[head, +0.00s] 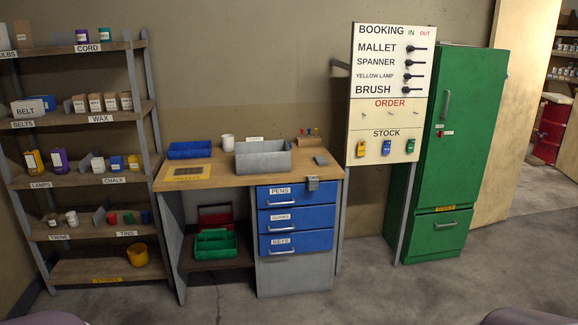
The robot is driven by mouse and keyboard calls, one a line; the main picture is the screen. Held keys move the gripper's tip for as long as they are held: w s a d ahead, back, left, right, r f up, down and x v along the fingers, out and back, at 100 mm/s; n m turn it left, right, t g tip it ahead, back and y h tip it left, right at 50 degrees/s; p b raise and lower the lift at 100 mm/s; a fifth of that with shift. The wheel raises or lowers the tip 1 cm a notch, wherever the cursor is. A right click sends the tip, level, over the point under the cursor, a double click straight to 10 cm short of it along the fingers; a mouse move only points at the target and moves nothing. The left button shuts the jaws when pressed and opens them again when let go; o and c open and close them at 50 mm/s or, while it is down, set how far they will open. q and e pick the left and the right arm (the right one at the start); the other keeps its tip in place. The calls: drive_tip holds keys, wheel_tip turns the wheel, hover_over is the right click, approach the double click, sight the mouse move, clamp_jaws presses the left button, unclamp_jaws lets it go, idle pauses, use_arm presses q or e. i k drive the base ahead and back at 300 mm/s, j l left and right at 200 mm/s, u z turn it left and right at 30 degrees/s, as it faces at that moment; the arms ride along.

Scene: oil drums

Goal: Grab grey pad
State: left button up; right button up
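A small flat dark grey piece, which looks like the grey pad (321,160), lies on the right part of the wooden desk top (231,178). It lies to the right of a grey open bin (263,160) and behind a grey metal fitting on the desk's front edge. Nothing covers it. Neither of my grippers shows in the head view. Only rounded purple parts, which seem to be mine, show at the bottom left and bottom right corners.
The desk also holds a blue tray (190,150), a white cup (228,143) and a yellow-edged mat (188,179). Blue drawers (297,218) are shut below. Shelves (85,180) stand left, a booking board (387,92) and green cabinet (447,140) right. The front floor looks clear.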

sight(320, 160)
drive_tip(key=i+j, duration=0.1)
drive_tip(key=i, duration=2.1)
drive_tip(key=i+z, duration=0.35)
drive_tip(key=i, duration=0.15)
drive_tip(key=i+z, duration=0.3)
drive_tip(key=i, duration=0.25)
drive_tip(key=i+j+z, duration=0.35)
drive_tip(key=i, duration=0.15)
drive_tip(key=i+j+z, duration=0.3)
drive_tip(key=i, duration=0.2)
